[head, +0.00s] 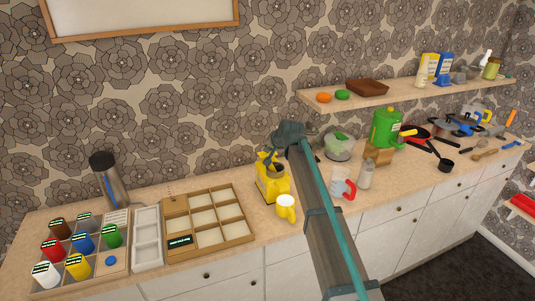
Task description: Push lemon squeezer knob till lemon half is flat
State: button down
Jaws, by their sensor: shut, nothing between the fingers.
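A yellow upright device (272,187), which looks like the lemon squeezer, stands on the counter near the middle. A yellow cup (286,207) stands at its front. My arm reaches in from the lower right, and my gripper (272,165) points down at the top of the yellow device. The gripper is shut and empty. It overlaps the device's top in the picture; I cannot tell whether it touches the knob. The knob and the lemon half are too small or hidden to make out.
A compartment tray (240,233) and a rack of coloured jars (113,262) lie left; a dark-topped flask (108,180) stands behind. A red-handled mug (342,186), a pale bottle (366,174) and a green pot (386,128) stand right of my arm. A shelf (400,93) hangs above.

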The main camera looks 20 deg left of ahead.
jog(key=shift+s+f, duration=0.15)
jog(key=shift+f, duration=0.55)
dwell(0.7)
jog(key=shift+r, duration=0.15)
jog(key=shift+a+r, duration=0.15)
jog(key=shift+r, duration=1)
jog(key=shift+r, duration=0.1)
jog(key=shift+r+p, duration=1.15)
jog(key=shift+r, duration=1.3)
